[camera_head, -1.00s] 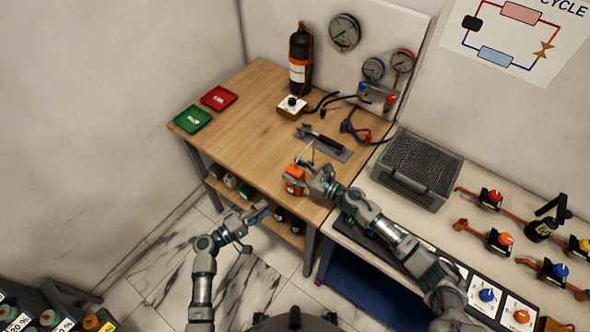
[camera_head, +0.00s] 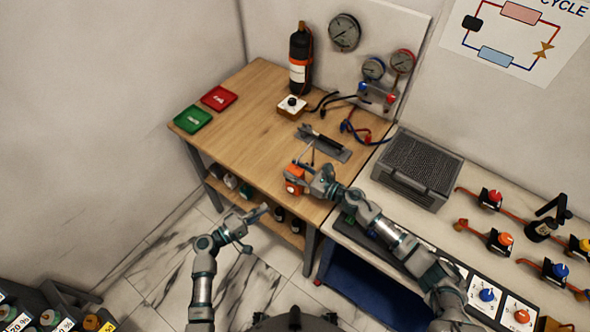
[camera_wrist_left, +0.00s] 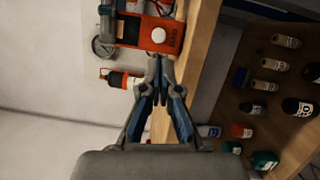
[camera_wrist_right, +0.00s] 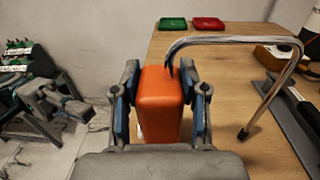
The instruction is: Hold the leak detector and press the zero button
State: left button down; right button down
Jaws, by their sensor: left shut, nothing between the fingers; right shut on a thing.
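The orange leak detector (camera_head: 294,184) is near the front edge of the wooden bench. My right gripper (camera_head: 302,174) is shut on it. In the right wrist view the orange body (camera_wrist_right: 160,98) sits between the two fingers, with a curved metal probe (camera_wrist_right: 236,41) beside it. My left gripper (camera_head: 264,210) is lower and to the left, shut and empty. In the left wrist view its fingertips (camera_wrist_left: 160,62) are together just below the detector's orange face (camera_wrist_left: 160,18), close to a round pale button (camera_wrist_left: 158,36). I cannot tell whether they touch it.
Green (camera_head: 193,118) and red (camera_head: 219,97) trays lie at the bench's back left. A grey flat tool (camera_head: 324,142) lies behind the detector. Bottles (camera_wrist_left: 277,64) stand on the shelf below.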

aim_at(291, 190)
dwell(0.8)
pick_arm(q)
jog(key=w+d+n+t+y, duration=0.1)
jog(key=d+n+t+y, duration=0.2)
jog(key=n, duration=0.7)
jog(key=w+d+n+t+y, duration=0.1)
jog(key=n+t+y, duration=0.3)
jog(key=n, duration=0.6)
jog(key=s+a+n+g+y, duration=0.1)
jog(key=s+n+y, duration=0.5)
jog(key=n+y, duration=0.5)
jog(key=shift+r+n+g, duration=0.3)
jog(key=shift+r+n, duration=0.15)
jog(key=shift+n, duration=3.75)
jog(key=shift+w, duration=0.1)
jog(key=shift+w+d, duration=0.8)
jog(key=shift+w, duration=0.4)
jog(key=shift+w+d, duration=0.75)
jog(key=shift+w, duration=0.5)
jog(key=shift+w+d, duration=0.8)
jog(key=shift+w, duration=0.4)
